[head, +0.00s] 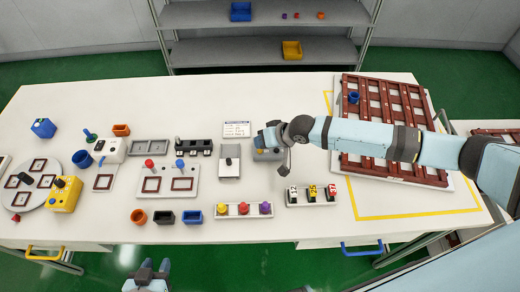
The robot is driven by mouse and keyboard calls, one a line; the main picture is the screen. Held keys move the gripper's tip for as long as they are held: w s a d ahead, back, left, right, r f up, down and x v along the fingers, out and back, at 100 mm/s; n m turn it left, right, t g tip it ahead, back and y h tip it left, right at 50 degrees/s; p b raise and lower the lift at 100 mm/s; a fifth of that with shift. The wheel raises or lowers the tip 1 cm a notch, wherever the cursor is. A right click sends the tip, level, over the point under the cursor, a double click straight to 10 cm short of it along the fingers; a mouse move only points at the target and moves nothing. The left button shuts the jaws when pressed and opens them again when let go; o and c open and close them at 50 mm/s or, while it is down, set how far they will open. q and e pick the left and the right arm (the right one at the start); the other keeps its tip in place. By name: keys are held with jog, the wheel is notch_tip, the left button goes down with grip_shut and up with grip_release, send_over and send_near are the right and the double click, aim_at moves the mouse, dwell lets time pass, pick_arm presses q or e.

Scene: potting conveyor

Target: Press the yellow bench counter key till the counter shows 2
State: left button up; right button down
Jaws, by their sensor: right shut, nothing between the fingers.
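A grey box (268,155) with a small yellow spot on its top stands in the middle of the bench; it looks like the bench counter. My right arm covers part of it, and I cannot read any number on it. My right gripper (286,170) is shut and empty, pointing down close beside the box's right side in the picture. I cannot tell whether it touches the box. My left gripper (151,270) is low at the front, off the bench edge, and seems to hold nothing; its fingers are too small to judge.
A white-grey device (229,162) is left of the box. A brown grid (385,170) lies at right, under my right arm. A yellow box (64,195) stands far left.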

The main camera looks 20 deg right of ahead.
jog(key=shift+f, duration=0.25)
jog(key=shift+f, duration=0.4)
dwell(0.5)
jog(key=shift+r, duration=0.15)
jog(key=shift+r+p, duration=0.7)
jog(key=shift+p, duration=0.15)
notch_tip(320, 180, up, 5)
jog(key=p, duration=0.4)
jog(key=shift+p, duration=0.4)
dwell(0.3)
